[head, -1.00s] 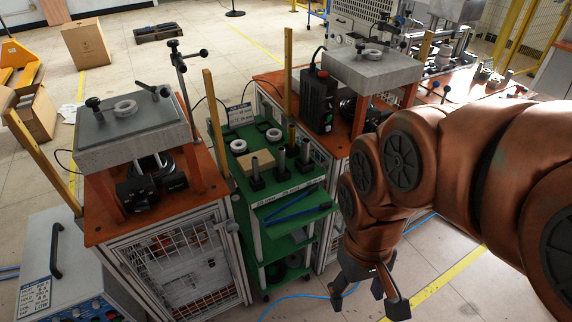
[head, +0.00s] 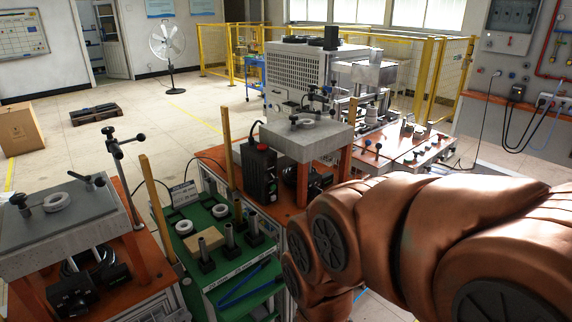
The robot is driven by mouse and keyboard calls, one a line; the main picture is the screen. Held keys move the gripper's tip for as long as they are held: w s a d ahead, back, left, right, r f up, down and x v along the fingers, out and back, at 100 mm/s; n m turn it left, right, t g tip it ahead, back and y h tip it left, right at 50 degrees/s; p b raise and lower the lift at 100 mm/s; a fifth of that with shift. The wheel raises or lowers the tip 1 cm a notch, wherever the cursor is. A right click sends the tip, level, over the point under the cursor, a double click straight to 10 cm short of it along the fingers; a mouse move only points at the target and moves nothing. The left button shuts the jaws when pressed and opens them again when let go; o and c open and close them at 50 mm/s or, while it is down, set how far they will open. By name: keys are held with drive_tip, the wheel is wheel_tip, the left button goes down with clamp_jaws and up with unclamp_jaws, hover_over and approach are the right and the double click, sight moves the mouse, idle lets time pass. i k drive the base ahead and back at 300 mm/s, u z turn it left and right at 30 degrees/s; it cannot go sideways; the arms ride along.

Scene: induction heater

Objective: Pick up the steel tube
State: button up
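Several grey steel tubes stand upright in black square bases on the top of the green cart, in the middle of the head view; one steel tube (head: 229,236) is among them. The green cart (head: 232,278) stands between two orange-topped benches. My arm comes in from the right and bends down beside the cart's right side. My gripper is below the bottom edge of the picture, so its fingers are hidden from view.
A tan block (head: 203,243) and white rings (head: 184,227) lie on the cart. Wooden posts (head: 155,207) rise near the cart's corners. Heater benches with stone slabs (head: 308,140) flank it. The floor behind is open, with a fan (head: 168,45) and yellow fence (head: 215,50).

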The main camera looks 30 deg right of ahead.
sight(228, 228)
drive_tip(key=k, duration=0.5)
drive_tip(key=u, duration=2.15)
drive_tip(key=i, duration=1.5)
drive_tip(key=z, duration=2.15)
drive_tip(key=i, duration=0.5)
drive_tip(key=z, duration=0.05)
